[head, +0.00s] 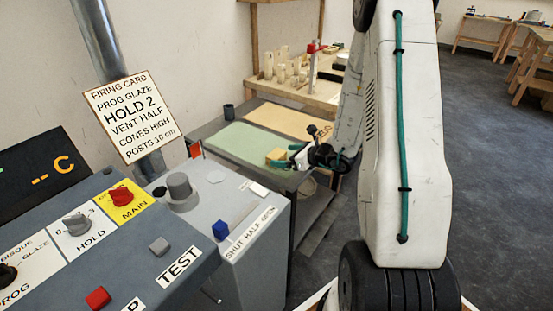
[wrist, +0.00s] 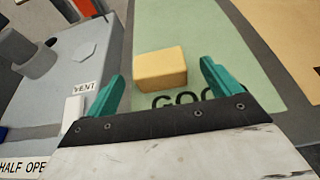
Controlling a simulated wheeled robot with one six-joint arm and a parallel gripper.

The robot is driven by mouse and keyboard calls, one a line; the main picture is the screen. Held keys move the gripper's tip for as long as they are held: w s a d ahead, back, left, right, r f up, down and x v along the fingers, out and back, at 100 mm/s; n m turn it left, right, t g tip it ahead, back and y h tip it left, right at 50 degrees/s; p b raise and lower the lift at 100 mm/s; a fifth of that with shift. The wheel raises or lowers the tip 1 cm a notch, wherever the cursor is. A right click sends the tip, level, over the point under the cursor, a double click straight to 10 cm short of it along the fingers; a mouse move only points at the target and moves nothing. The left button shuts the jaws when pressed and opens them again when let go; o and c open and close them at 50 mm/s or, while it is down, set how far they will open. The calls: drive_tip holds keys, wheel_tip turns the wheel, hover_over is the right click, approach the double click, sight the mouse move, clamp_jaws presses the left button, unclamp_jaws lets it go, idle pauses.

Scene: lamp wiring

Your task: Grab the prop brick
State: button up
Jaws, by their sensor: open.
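In the head view the brick (head: 276,155) sits near the mat's front right edge. My gripper (head: 287,156) has teal fingers, open and empty, right at the brick. In the wrist view the brick appears between and a little beyond the fingertips (wrist: 162,74), with gaps on both sides. I cannot tell how high the fingers are above the mat.
A grey control box with a knob (head: 180,190) and a blue-ended lever (head: 222,229) stands close left of the brick. A tan mat (head: 292,121) lies beyond the green one. A wooden shelf (head: 320,92) with pale posts stands behind. Open floor lies at right.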

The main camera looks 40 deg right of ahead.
sight(282, 156)
drive_tip(key=x, duration=0.4)
drive_tip(key=shift+w+a+f, duration=0.15)
drive_tip(key=shift+w+f, duration=0.05)
drive_tip(key=shift+f, duration=0.1)
drive_tip(key=c, duration=1.1)
drive_tip(key=shift+r, duration=0.1)
